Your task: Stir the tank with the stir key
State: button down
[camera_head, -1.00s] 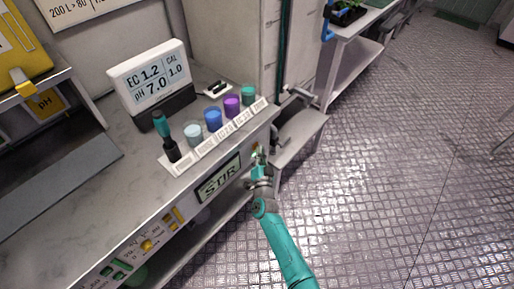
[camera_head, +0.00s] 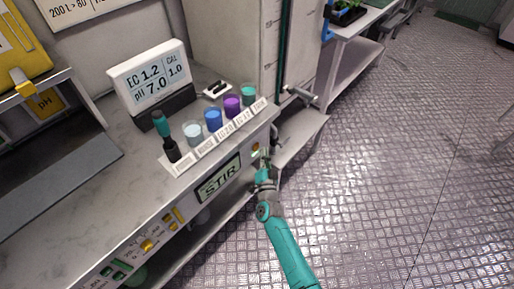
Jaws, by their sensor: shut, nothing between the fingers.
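A small display reading STIR (camera_head: 219,180) is on the front face of the bench, left of my gripper. My gripper (camera_head: 262,158) is shut and empty, just in front of the bench's front right corner. A small yellowish spot (camera_head: 255,148) shows on the bench front beside the fingertips; I cannot tell if it is the stir key or if the fingers touch it. The large pale tank (camera_head: 222,40) stands behind the bench's right end, with a dark vertical tube on its side.
On the bench (camera_head: 85,215) are a meter (camera_head: 150,80) reading EC 1.2 and pH 7.0, a rack of coloured cups (camera_head: 213,119) and a dark probe (camera_head: 164,136). Yellow and green controls (camera_head: 147,245) line the lower left front. The floor (camera_head: 400,180) at right is clear.

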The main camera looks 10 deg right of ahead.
jog(key=shift+s+d, duration=0.75)
jog(key=shift+s, duration=0.25)
jog(key=shift+s+d, duration=0.7)
jog(key=shift+s, duration=0.25)
